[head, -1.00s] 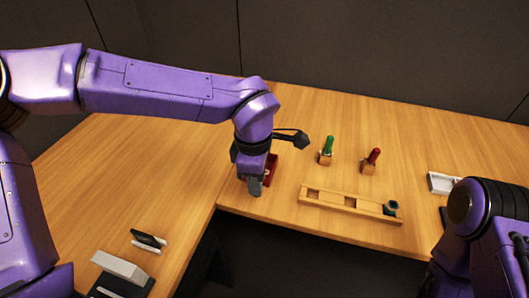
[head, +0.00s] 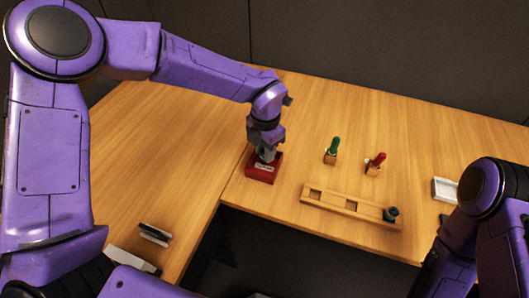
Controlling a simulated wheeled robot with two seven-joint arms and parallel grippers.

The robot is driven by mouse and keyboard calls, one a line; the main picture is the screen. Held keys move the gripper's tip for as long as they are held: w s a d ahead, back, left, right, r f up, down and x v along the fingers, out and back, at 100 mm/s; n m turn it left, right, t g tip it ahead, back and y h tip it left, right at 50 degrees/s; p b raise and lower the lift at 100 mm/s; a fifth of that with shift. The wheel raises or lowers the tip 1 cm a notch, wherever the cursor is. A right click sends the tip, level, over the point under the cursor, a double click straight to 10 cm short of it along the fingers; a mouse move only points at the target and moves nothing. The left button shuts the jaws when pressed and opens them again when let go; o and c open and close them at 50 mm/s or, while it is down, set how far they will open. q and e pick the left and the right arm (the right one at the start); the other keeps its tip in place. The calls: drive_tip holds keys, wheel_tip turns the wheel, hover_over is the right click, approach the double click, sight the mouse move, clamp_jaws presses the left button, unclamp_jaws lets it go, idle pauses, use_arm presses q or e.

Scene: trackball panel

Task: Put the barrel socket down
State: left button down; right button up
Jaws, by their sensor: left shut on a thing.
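My left gripper (head: 266,154) points down over a small red box (head: 262,174) with a pale label, near the inner corner of the wooden desk. It is shut on a small grey thing, taken to be the barrel socket, which is mostly hidden between the fingers. I cannot tell whether this thing touches the box. My right gripper is out of view; only part of my right arm shows at the lower right.
A long wooden rack (head: 345,206) with square slots lies to the right, a dark round piece (head: 391,214) at its right end. Green-handled (head: 334,147) and red-handled (head: 377,160) tools stand in wooden blocks behind it. A white tray (head: 444,188) is at right.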

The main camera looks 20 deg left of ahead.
use_arm(q)
drive_tip(key=f, duration=0.1)
drive_tip(key=f+p, duration=0.1)
drive_tip(key=f, duration=0.1)
drive_tip(key=w+f, duration=0.1)
drive_tip(key=shift+a+f, duration=0.15)
drive_tip(key=shift+a, duration=0.2)
drive_tip(key=shift+f, duration=0.3)
drive_tip(key=c, duration=0.8)
unclamp_jaws()
drive_tip(key=shift+c, duration=0.2)
drive_tip(key=shift+r, duration=0.15)
wheel_tip(320, 180, up, 12)
drive_tip(key=shift+r+b, duration=0.1)
drive_tip(key=shift+b, duration=0.3)
